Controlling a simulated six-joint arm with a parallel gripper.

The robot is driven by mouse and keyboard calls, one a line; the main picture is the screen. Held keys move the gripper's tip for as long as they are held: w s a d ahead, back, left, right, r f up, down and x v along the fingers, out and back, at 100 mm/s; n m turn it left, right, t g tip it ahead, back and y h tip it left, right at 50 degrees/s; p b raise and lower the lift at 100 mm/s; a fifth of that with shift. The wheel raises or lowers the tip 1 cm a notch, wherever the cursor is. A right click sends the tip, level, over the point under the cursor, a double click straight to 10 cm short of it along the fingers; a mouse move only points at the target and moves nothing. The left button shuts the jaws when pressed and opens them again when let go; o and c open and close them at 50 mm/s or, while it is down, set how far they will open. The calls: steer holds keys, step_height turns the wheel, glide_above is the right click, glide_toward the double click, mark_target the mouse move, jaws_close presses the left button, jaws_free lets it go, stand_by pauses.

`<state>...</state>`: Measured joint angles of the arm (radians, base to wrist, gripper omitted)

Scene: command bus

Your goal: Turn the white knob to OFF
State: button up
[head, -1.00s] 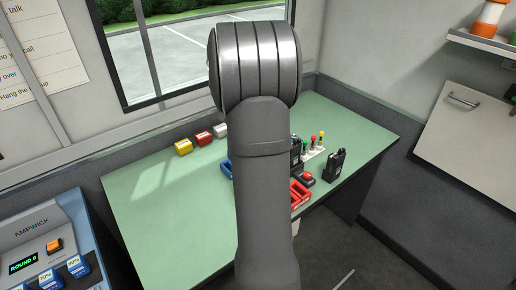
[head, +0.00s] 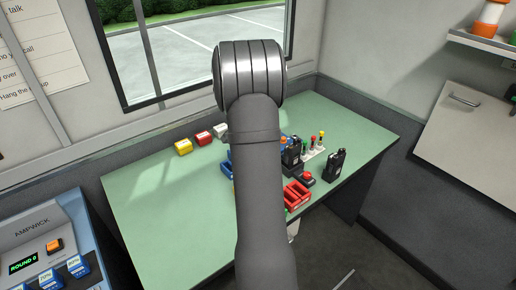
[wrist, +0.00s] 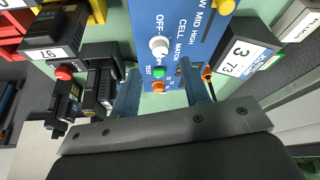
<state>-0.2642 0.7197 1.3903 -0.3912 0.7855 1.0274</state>
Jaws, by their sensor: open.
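The white knob (wrist: 159,47) sits on a blue panel (wrist: 176,14) at the top centre of the wrist view. The panel has an OFF label beside the knob and printed words including MID, HIGH and CELL MATCH. The way the knob points is too small to tell. My gripper (wrist: 160,68) is open, with its two blue fingers apart and nothing held between them. The knob shows between and a little beyond the fingertips, and I see no contact. In the head view my own arm hides the knob and the gripper.
Green and orange buttons (wrist: 158,87) lie below the knob.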

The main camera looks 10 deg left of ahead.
steer(key=shift+x, duration=2.8)
jaws_close()
